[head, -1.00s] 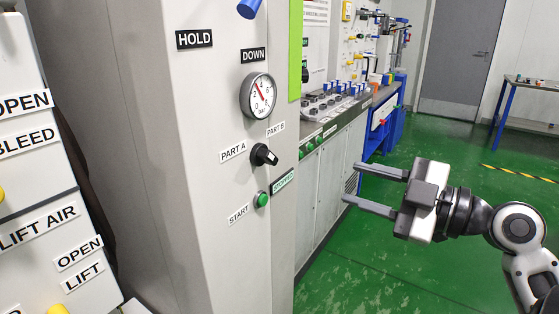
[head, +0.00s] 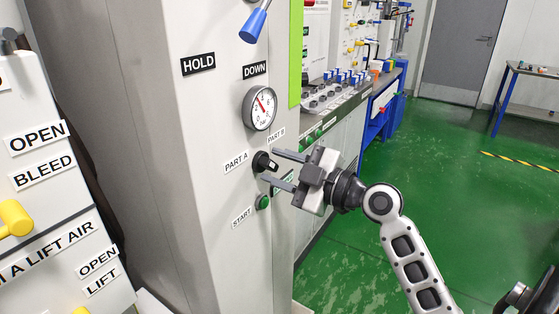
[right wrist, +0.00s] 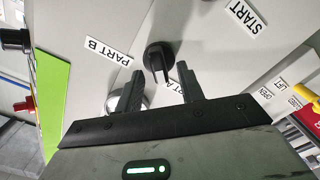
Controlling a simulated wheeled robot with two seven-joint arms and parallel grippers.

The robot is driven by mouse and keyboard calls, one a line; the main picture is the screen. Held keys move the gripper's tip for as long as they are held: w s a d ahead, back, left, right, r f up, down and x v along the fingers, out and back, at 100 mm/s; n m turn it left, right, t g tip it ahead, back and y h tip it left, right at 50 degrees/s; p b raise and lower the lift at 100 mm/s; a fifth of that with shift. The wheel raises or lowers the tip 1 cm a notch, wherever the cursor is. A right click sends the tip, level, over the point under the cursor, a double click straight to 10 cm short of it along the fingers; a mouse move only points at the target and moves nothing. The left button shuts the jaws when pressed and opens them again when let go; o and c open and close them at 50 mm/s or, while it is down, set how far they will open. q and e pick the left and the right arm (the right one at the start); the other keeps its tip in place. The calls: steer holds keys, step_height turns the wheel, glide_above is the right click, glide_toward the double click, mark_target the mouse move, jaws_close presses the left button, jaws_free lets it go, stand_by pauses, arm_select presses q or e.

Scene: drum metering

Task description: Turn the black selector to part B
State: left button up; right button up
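The black selector (head: 262,162) is on the grey panel front, between the PART A label (head: 236,161) and the PART B label (head: 276,135). My right gripper (head: 269,165) is open, its fingertips close to the selector from the right. In the right wrist view the selector (right wrist: 157,54) shows just beyond and between the two open fingers, with a visible gap on each side. The PART B label (right wrist: 108,49) is on the left there; the PART A label is partly hidden by a finger. I cannot tell exactly where the selector points. My left gripper is out of view.
A round gauge (head: 260,107) is above the selector and a green START button (head: 263,202) is below it. A blue-handled lever (head: 255,25) juts out higher up. A control bench (head: 335,100) runs behind my right gripper. The green floor on the right is open.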

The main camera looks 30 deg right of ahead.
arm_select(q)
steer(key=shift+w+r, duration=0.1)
arm_select(e)
steer(key=shift+w, duration=0.15)
jaws_close()
steer(key=shift+m, duration=0.3)
steer(key=m, duration=0.9)
steer(key=shift+d+r+p, duration=0.1)
steer(key=shift+d+p, duration=0.05)
steer(key=shift+p, duration=0.25)
steer(key=m, duration=0.2)
steer(key=shift+w+d+m+p, duration=0.1)
steer(key=shift+m+p, duration=0.2)
steer(key=shift+p, duration=0.1)
steer(key=m+p, duration=0.1)
steer(key=m, duration=0.2)
steer(key=shift+d, duration=0.1)
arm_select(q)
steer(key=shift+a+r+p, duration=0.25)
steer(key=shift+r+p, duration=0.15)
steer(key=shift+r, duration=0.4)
arm_select(e)
steer(key=shift+m, duration=1.4)
